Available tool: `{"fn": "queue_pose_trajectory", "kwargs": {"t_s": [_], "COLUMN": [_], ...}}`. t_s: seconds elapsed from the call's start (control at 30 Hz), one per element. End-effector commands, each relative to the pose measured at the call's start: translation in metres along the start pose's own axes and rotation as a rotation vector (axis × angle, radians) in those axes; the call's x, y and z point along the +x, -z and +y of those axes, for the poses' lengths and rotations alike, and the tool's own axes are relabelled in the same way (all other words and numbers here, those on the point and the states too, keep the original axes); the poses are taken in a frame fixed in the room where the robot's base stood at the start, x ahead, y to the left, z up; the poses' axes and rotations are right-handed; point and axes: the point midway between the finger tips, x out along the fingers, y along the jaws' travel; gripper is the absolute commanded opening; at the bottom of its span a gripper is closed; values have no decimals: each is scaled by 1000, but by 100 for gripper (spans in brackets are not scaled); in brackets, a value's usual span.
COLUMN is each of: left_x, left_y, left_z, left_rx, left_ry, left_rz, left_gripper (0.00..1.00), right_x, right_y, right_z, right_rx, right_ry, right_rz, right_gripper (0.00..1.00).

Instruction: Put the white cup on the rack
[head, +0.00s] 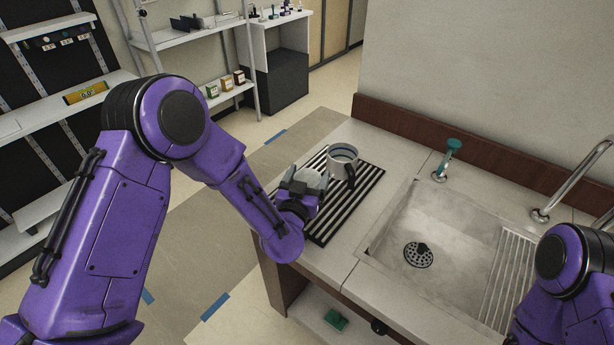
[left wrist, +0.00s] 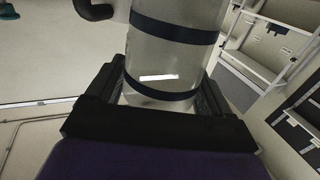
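The white cup (head: 341,166), with dark bands and a black handle, is upright at the far part of the black slatted rack (head: 346,212) on the counter. Whether its base touches the slats is hard to tell. My left gripper (head: 318,179) is low over the rack at the cup's left side. In the left wrist view, the cup (left wrist: 165,60) fills the space between the two dark fingers (left wrist: 163,88), which lie close against both its sides. My right gripper is not in view; only part of my right arm shows at the right edge.
A sink (head: 430,235) with a drain lies right of the rack. A teal-topped dispenser (head: 447,158) and a chrome tap (head: 575,180) stand along its back edge. A wall rises behind the counter. Shelves (head: 190,35) stand across the floor.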

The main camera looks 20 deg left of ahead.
Motion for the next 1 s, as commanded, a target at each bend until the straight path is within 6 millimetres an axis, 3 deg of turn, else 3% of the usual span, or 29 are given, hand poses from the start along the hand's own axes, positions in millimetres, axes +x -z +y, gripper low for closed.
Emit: {"fn": "queue_pose_trajectory", "kwargs": {"t_s": [0.37,0.47,0.8,1.0], "left_x": [0,-17,-100,-120], "left_y": [8,2,2,4], "left_z": [0,1,1,0], "left_rx": [-1,1,2,1], "left_ry": [1,-3,-2,1], "left_rz": [0,-2,-1,0], "left_gripper": [92,92,92,92], "right_x": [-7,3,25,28], "right_y": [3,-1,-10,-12], "right_z": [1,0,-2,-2], "right_rx": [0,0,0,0], "right_ry": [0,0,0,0], "right_rz": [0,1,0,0], "right_gripper": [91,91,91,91]}}
